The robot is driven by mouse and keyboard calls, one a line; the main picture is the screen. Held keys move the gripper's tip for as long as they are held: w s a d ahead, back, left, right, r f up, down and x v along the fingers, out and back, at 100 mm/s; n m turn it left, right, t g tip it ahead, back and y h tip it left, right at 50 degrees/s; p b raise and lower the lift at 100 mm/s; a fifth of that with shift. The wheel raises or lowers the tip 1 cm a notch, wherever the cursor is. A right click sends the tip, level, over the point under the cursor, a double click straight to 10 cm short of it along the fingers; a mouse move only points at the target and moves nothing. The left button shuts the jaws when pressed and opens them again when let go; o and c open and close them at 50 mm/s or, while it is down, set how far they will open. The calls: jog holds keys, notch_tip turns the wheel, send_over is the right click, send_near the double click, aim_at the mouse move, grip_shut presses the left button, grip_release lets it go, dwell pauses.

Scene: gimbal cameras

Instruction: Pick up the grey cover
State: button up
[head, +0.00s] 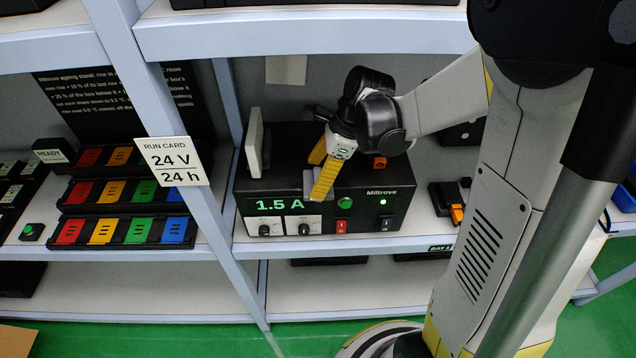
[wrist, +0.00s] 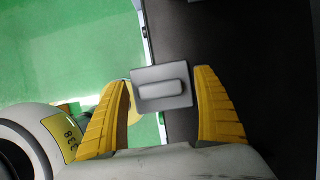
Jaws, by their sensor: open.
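The grey cover (wrist: 162,88) is a small grey plate with a raised bar handle. In the wrist view it sits between the two yellow fingers of my gripper (wrist: 163,78), with a gap on each side. In the head view a bit of the cover (head: 308,183) shows at the front of the black Miltrove power unit (head: 368,210), mostly hidden by my gripper (head: 315,178). My gripper is open, its fingers on either side of the cover. I cannot tell how the cover is fixed to the unit.
The unit stands on a shelf (head: 330,246) and shows 1.5 A, with knobs and switches below. A pale upright plate (head: 255,142) stands on its left top. A run card (head: 174,161) hangs on the post. Coloured module trays (head: 125,229) fill the left bay.

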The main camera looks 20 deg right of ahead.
jog(key=c, duration=1.3)
jog(key=shift+r, duration=0.15)
